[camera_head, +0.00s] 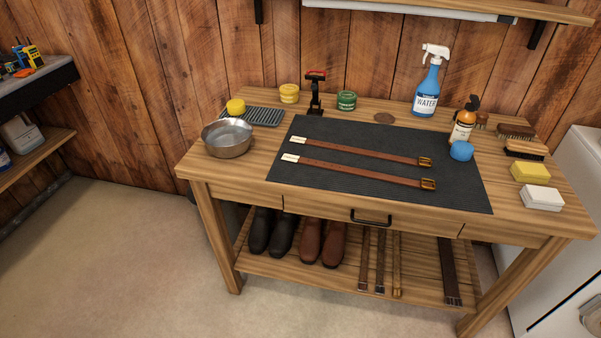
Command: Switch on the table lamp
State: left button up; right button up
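I see nothing on the wooden workbench (267,156) that I can clearly make out as a table lamp. A small black upright device with a red top (315,92) stands at the back of the bench, left of centre. I cannot tell what it is. Neither of my grippers is in view.
A dark mat (350,148) with two brown belts covers the bench middle. A metal bowl (227,138) stands left; a blue spray bottle (427,90), an amber bottle (464,122), brushes and sponges stand right. Shoes and straps fill the lower shelf (345,272). Floor (120,270) at left is clear.

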aim_at(505, 19)
jog(key=i+l+u, duration=0.1)
jog(key=i, duration=0.2)
jog(key=k+l+z, duration=0.1)
jog(key=k+z, duration=0.15)
jog(key=k+l+z, duration=0.2)
jog(key=k, duration=0.3)
jog(key=i+z, duration=0.25)
jog(key=i, duration=0.25)
jog(key=i+z, duration=0.25)
jog(key=i, duration=0.3)
jog(key=i+l+u, duration=0.15)
jog(key=i+u, duration=0.15)
jog(key=i+l+u, duration=0.3)
jog(key=j, duration=0.1)
